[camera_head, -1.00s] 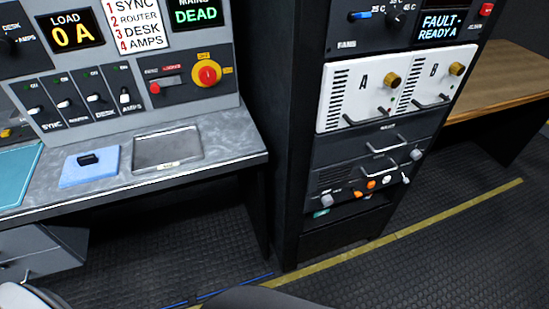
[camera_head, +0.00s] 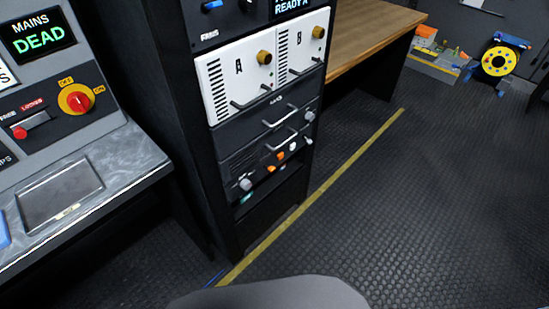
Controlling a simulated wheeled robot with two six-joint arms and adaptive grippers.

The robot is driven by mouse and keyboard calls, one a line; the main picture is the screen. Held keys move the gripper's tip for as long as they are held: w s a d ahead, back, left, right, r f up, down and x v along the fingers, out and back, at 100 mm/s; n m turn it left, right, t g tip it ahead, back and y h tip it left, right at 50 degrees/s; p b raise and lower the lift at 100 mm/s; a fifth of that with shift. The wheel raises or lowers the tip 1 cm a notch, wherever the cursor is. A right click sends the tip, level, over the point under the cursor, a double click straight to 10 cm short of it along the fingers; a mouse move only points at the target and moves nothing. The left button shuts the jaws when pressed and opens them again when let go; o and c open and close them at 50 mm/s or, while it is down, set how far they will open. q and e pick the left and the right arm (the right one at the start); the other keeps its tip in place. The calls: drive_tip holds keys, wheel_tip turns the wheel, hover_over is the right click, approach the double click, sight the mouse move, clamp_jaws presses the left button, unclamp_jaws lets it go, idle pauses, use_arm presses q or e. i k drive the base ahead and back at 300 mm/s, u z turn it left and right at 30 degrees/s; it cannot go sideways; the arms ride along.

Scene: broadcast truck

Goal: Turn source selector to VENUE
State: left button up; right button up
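I cannot make out a source selector marked VENUE. A red rotary switch on a yellow plate (camera_head: 76,98) is on the console panel at the left, under a screen reading MAINS DEAD (camera_head: 38,36). The rack (camera_head: 180,110) in the middle holds white modules A (camera_head: 238,75) and B (camera_head: 302,52), each with a brass knob. Below them is a dark unit (camera_head: 270,160) with grey and orange knobs; its labels are too small to read. Neither of my grippers is in view.
The console desk with a grey tray (camera_head: 60,195) is at the left. A wooden table (camera_head: 375,35) stands behind the rack. A yellow cable reel (camera_head: 497,62) and an orange-topped box (camera_head: 437,55) stand at the back right. The dark floor (camera_head: 440,200) at the right is clear.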

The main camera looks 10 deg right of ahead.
sight(245, 184)
drive_tip(key=z, duration=1.7)
drive_tip(key=i, duration=2.5)
drive_tip(key=u, duration=3.65)
